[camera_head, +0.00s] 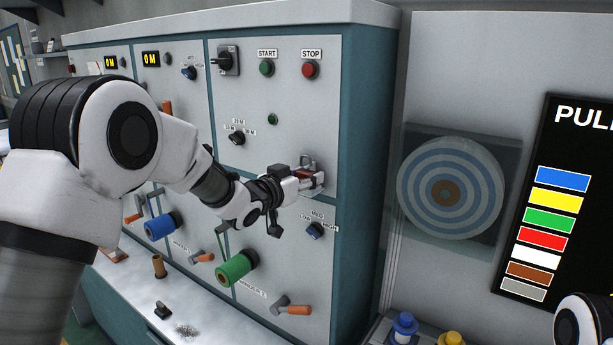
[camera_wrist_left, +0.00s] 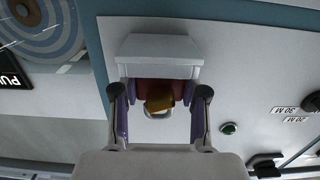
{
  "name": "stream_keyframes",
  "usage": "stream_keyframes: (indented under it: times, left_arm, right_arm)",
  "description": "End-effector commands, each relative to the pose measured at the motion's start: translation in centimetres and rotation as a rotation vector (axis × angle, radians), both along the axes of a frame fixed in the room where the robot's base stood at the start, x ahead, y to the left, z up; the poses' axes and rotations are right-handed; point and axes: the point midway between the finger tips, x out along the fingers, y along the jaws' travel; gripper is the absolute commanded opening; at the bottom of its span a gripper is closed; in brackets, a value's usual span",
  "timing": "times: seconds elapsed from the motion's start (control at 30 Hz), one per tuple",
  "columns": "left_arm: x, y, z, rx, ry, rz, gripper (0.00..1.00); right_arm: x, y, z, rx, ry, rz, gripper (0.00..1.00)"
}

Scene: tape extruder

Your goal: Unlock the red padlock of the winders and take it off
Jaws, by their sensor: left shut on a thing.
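The red padlock (camera_head: 304,172) is at the metal hasp (camera_head: 308,160) on the grey panel, below the red STOP button. My left gripper (camera_head: 312,181) is at the panel with its fingers around the padlock and hides most of it. In the left wrist view, the dark red padlock body (camera_wrist_left: 132,91) sits between the two fingers of my left gripper (camera_wrist_left: 160,97), with a golden-brown piece in front of it. I cannot tell from these views whether the shackle is open. My right gripper is out of view; only a white part of my right arm shows at the lower right.
Green START (camera_head: 267,68) and red STOP (camera_head: 311,70) buttons sit above. Blue (camera_head: 160,227) and green (camera_head: 236,267) spools and orange-handled levers stick out lower left. A ledge with small parts runs beneath.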

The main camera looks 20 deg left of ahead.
Motion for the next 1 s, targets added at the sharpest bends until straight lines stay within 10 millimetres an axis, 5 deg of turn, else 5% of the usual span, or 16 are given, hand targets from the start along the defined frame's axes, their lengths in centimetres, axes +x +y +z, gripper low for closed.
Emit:
stream_keyframes:
  times: [1.0]
  left_arm:
    - [0.0, 0.0, 2.7, -0.001, -0.002, 0.000, 0.00]
  right_arm:
    - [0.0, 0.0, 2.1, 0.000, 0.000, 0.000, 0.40]
